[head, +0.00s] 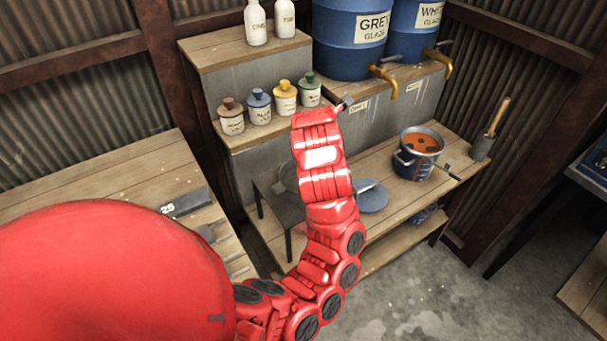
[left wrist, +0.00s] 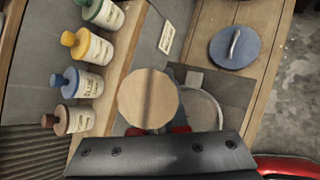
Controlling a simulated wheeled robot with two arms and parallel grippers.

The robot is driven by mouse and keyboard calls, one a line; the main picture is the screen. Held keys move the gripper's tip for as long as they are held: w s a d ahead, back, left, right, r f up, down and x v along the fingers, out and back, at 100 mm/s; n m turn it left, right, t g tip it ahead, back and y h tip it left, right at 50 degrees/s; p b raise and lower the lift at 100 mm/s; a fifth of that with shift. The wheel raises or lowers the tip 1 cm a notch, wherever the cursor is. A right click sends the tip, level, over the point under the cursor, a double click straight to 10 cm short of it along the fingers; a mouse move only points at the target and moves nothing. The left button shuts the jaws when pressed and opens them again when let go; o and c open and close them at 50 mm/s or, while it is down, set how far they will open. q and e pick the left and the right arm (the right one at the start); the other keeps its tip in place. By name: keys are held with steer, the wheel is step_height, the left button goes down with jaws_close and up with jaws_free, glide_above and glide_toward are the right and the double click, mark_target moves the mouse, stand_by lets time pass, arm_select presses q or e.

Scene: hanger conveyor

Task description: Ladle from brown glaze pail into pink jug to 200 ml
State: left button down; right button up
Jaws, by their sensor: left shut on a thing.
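The pail (head: 408,171) stands open on the right of the bench, with orange-brown glaze (head: 424,141) inside. A dark rod (head: 447,172) sticks out at its right side; I cannot tell if it is a ladle. My left arm rises across the middle of the head view, and its red links hide the jaws there. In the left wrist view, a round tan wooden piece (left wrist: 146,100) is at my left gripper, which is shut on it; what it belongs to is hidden. A small pinkish patch (head: 299,228) beside my arm may be the jug. My right gripper is not in view.
A blue lid (head: 371,196) lies left of the pail. A dark low stand (head: 264,186) with a round plate (left wrist: 205,110) is behind my arm. Several stoppered bottles (head: 258,106) line the shelf. Blue drums (head: 349,45) with taps stand above. A handled tool (head: 496,118) stands right.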

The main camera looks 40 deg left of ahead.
arm_select(q)
steer(key=shift+s+t+b, duration=0.15)
steer(key=shift+t+b, duration=0.15)
steer(key=shift+b, duration=0.1)
steer(key=shift+d, duration=0.1)
stand_by(0.7)
steer(key=shift+s+t+b, duration=0.15)
steer(key=shift+t+b, duration=0.15)
steer(key=shift+b, duration=0.2)
stand_by(0.5)
steer(key=shift+s+d+t+y+b, duration=0.15)
steer(key=shift+t+y+b, duration=0.15)
steer(key=shift+b, duration=0.25)
stand_by(0.6)
steer(key=shift+s+b, duration=0.2)
steer(key=shift+b, duration=0.35)
